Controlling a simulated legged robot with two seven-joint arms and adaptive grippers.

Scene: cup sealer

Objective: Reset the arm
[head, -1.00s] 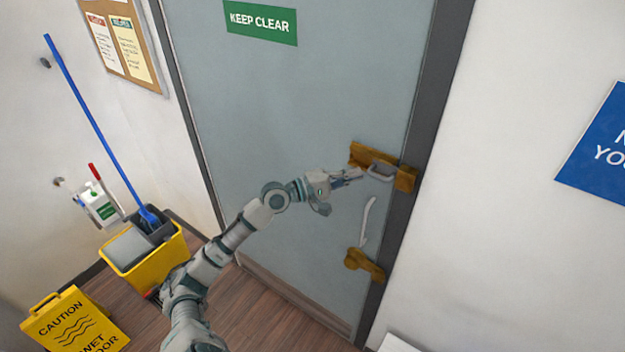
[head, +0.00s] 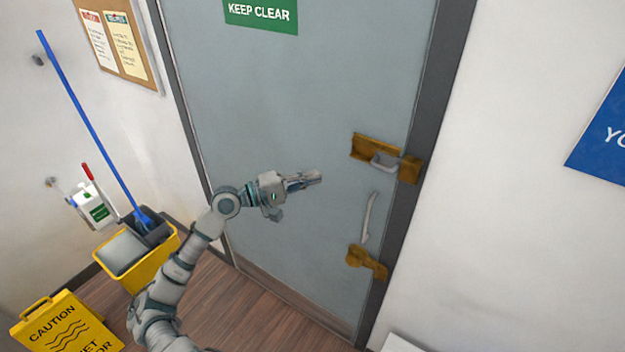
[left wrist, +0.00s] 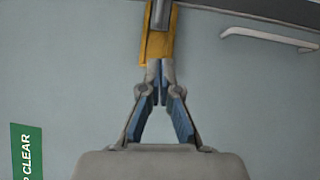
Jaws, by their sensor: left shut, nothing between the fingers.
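My left gripper (head: 316,177) is shut and empty in front of the grey door, to the left of the upper brass latch (head: 378,150) and apart from it in the head view. The left wrist view also shows the shut fingers (left wrist: 160,72), with the brass latch (left wrist: 158,48) just beyond their tips. The door (head: 290,100) is closed. A pale curved handle (head: 369,218) sits on it below the upper latch, and shows in the left wrist view too (left wrist: 268,36). My right gripper is in neither view.
A lower brass fitting (head: 366,262) is on the door's right side. At the left stand a yellow mop bucket (head: 150,270) with a blue-handled mop (head: 88,125) and a yellow caution sign (head: 62,325).

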